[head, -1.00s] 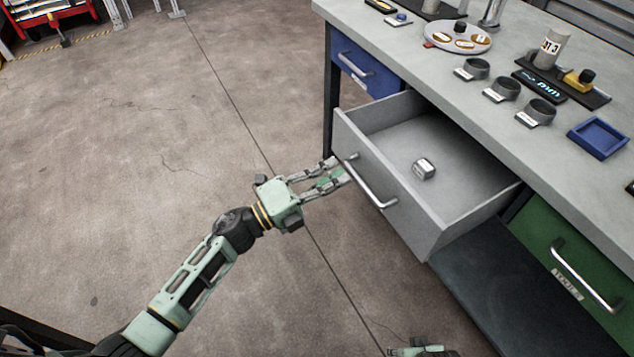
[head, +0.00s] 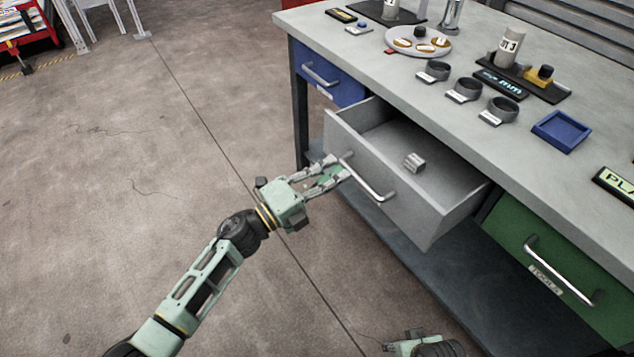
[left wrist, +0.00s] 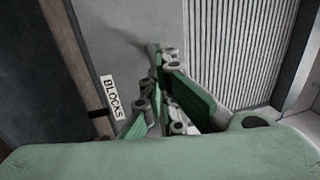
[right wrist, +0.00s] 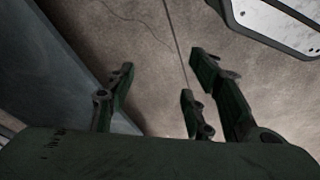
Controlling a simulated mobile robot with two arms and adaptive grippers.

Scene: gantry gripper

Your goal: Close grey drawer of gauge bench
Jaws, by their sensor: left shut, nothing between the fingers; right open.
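The grey drawer (head: 375,205) of the gauge bench (head: 420,85) stands partly open, with a small metal block (head: 414,162) lying inside. Its bar handle (head: 367,180) is on the front panel. My left gripper (head: 340,170) is shut and empty, its fingertips at the drawer front by the handle's left end. In the left wrist view the fingers (left wrist: 160,75) are close to the grey front, beside a label reading BLOCKS (left wrist: 111,97). My right gripper (right wrist: 160,95) is open and empty, low over the floor. In the head view only part of the right arm shows at the bottom edge.
A closed blue drawer (head: 328,75) is left of the grey one, and a closed green drawer (head: 555,255) labelled TOOLS is right. A dark lower shelf (head: 400,250) lies beneath. Gauges, rings and a blue tray (head: 562,131) stand on the bench top.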

